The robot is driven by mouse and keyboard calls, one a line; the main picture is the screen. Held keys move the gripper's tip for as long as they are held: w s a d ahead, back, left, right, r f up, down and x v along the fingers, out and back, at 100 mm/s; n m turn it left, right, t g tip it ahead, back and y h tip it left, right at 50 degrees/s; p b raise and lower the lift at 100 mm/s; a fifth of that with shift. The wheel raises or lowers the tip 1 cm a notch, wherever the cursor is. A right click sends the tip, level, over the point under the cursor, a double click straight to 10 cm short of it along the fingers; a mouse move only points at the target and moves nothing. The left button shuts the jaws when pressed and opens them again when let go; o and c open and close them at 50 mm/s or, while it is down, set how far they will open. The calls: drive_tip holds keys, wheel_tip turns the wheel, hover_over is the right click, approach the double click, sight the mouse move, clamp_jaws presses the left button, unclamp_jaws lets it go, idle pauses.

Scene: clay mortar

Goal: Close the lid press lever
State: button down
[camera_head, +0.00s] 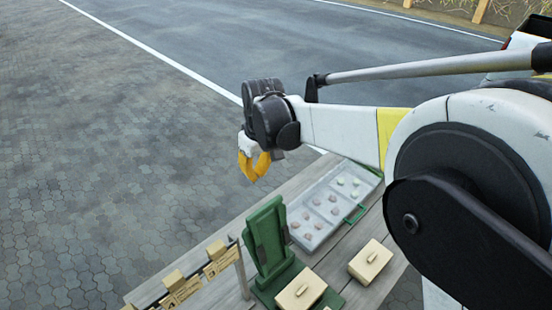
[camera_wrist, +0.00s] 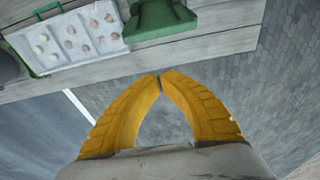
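The green press (camera_head: 268,245) stands on the wooden table, with a tall upright green part and a flat base. I cannot tell for sure which part is its lever. A beige box with a small knob on its lid (camera_head: 301,289) sits at the base. The green press also shows at the top of the wrist view (camera_wrist: 160,22). My gripper (camera_head: 254,172) hangs above and beyond the table's far edge, apart from the press. Its yellow fingers are empty, and their tips meet or almost meet in the wrist view (camera_wrist: 160,77).
A grey tray (camera_head: 318,240) with small pale lumps and a green handle lies right of the press. A second beige box (camera_head: 370,262) sits on the table (camera_head: 345,262). A rack with wooden blocks (camera_head: 190,285) stands at left. Paving beyond the table is clear.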

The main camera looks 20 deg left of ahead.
wheel_tip(320, 180, down, 10)
drive_tip(key=s, duration=0.1)
drive_tip(key=shift+s+d+r, duration=0.15)
drive_tip(key=shift+d+r, duration=0.05)
drive_tip(key=shift+d, duration=0.25)
drive_tip(key=shift+d, duration=0.15)
idle(0.4)
